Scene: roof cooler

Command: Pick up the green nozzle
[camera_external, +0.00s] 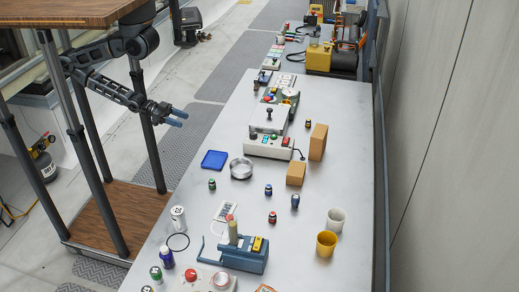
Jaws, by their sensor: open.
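A small dark item with green on it (212,184) stands on the long grey table (245,115), in front of the blue tray. It may be the green nozzle, but it is too small to tell for sure. A white and green container (156,273) stands near the table's front left edge. My gripper (179,118) has blue fingers and is open and empty. It is at the left of the table, well apart from both green items. My arm reaches in from the upper left.
A blue tray (214,159) and a round metal dish (241,168) lie near the small green item. Several similar small bottles, two brown boxes (318,142) (296,174), a yellow cup (326,243) and a blue machine (240,255) stand about. A wall (440,130) borders the right.

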